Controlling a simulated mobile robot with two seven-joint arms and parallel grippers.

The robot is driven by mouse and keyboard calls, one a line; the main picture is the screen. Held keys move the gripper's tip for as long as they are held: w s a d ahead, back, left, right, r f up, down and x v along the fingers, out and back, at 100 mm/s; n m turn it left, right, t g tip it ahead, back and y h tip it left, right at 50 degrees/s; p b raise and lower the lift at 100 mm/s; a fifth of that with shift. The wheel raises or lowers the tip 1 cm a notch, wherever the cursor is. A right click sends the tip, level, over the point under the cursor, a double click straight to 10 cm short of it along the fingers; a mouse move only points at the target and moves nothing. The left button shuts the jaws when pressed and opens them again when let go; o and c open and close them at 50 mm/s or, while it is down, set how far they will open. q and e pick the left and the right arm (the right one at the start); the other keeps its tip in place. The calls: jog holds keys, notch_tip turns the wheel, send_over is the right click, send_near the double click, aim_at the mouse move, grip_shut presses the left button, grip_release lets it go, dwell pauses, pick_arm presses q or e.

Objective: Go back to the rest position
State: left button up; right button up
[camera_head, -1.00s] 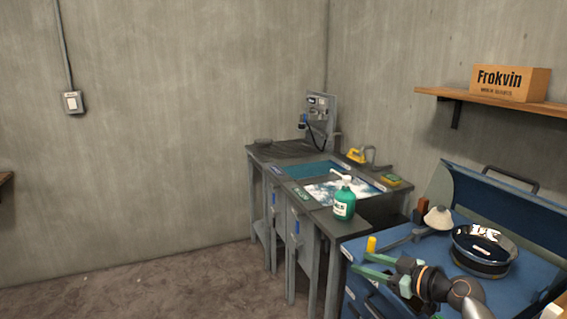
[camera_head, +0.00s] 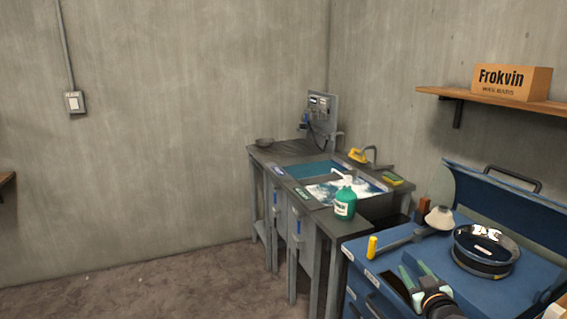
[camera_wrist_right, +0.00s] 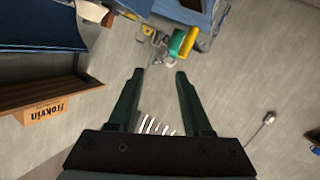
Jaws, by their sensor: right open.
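My right gripper (camera_head: 415,276) is at the lower right of the head view, over the front part of the blue workbench (camera_head: 352,250). Its fingers are green and spread apart. In the right wrist view the gripper (camera_wrist_right: 157,75) shows two parted fingers with nothing between them. My left gripper is in neither view.
A green bottle (camera_head: 345,204) stands by the sink (camera_head: 318,170). A box (camera_head: 511,82) sits on the wall shelf (camera_head: 500,103). The left floor is clear.

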jog(key=s+a+f+g+y, duration=0.1)
jog(key=s+a+f+g, duration=0.1)
jog(key=s+a+f, duration=0.7)
jog(key=s+a+f+g+y, duration=0.2)
jog(key=s+a+f+g, duration=0.1)
jog(key=s+f, duration=1.05)
jog(key=s+a+f+g, duration=0.1)
jog(key=s+a+f, duration=0.1)
jog(key=s, duration=1.2)
jog(key=shift+s+a+m+g, duration=0.4)
jog(key=shift+a, duration=0.3)
